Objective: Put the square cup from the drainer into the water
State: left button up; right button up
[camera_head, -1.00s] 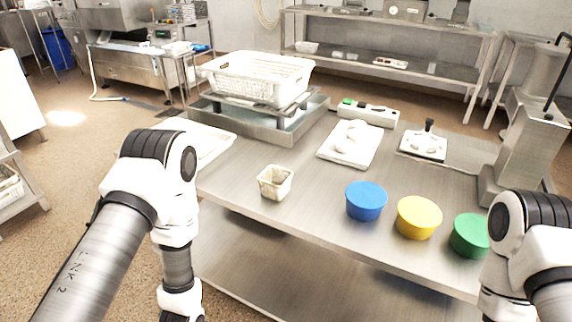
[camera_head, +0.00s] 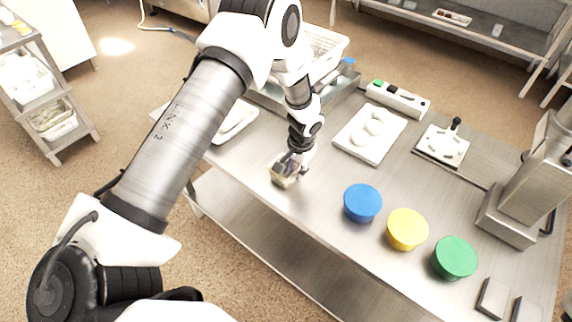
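A small pale square cup (camera_head: 281,180) stands on the steel table near its front edge. My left gripper (camera_head: 292,164) reaches down from above to the cup, with its fingers at the rim and partly over the opening. I cannot tell whether the fingers are closed on the wall. A white perforated basket (camera_head: 327,52) sits over a steel basin (camera_head: 342,88) at the back, partly hidden behind my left arm. No water surface can be made out. My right gripper is not in view.
Blue (camera_head: 362,203), yellow (camera_head: 407,229) and green (camera_head: 454,257) round tubs stand right of the cup. Behind are a white tray (camera_head: 350,150) with pale lumps, a white control box (camera_head: 398,98) and a scale-like plate (camera_head: 442,146). A steel machine (camera_head: 512,215) stands at right.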

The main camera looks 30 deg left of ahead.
aim_at(295, 179)
pick_arm(q)
jog(key=f, duration=0.2)
jog(key=w+f, duration=0.1)
jog(key=f, duration=0.1)
jog(key=shift+a+f, duration=0.1)
jog(key=shift+a, duration=0.15)
jog(key=shift+s, duration=0.25)
jog(key=shift+c, duration=0.3)
grip_shut()
jog(key=shift+r, duration=0.25)
